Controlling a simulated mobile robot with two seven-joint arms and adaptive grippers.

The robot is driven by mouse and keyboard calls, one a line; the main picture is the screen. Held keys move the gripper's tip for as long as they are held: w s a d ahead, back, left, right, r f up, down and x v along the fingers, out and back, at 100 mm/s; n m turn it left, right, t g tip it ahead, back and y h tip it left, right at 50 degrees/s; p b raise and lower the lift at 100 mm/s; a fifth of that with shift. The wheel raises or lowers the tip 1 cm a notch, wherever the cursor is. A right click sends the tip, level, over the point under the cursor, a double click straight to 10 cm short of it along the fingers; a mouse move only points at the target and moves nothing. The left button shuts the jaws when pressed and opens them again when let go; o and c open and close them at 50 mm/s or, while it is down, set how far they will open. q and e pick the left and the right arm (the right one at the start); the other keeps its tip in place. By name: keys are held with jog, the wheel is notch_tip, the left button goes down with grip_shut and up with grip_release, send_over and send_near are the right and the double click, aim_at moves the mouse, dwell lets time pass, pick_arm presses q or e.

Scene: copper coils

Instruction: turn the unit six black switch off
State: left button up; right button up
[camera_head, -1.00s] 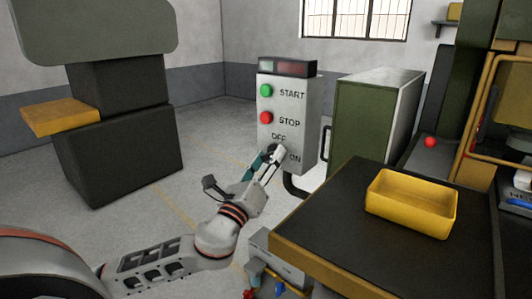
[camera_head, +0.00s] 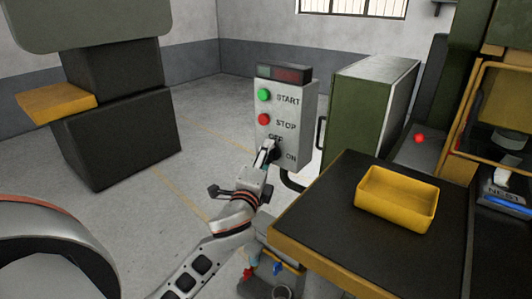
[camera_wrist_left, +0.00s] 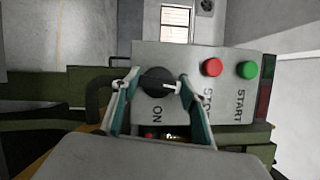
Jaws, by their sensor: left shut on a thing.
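The black switch (camera_wrist_left: 157,82) is a round knob low on a grey control box (camera_head: 299,106). In the left wrist view, a white mark on it points right, toward the red and green buttons. In the head view, the switch (camera_head: 277,153) shows partly behind my left gripper (camera_head: 268,153), between the OFF and ON labels. My left gripper (camera_wrist_left: 156,88) is shut on the switch, one finger on each side. My right gripper is not in view.
The red STOP button (camera_head: 264,119) and green START button (camera_head: 264,95) sit above the switch. A dark table (camera_head: 318,204) with a yellow tray (camera_head: 397,207) stands at right. A green cabinet (camera_head: 347,108) is beside the box.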

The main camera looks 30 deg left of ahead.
pick_arm(q)
jog(key=shift+n, duration=0.8)
jog(key=o, duration=1.1)
jog(key=shift+a, duration=0.1)
jog(key=shift+s, duration=0.1)
jog(key=v, duration=0.7)
jog(key=shift+s+r, duration=0.2)
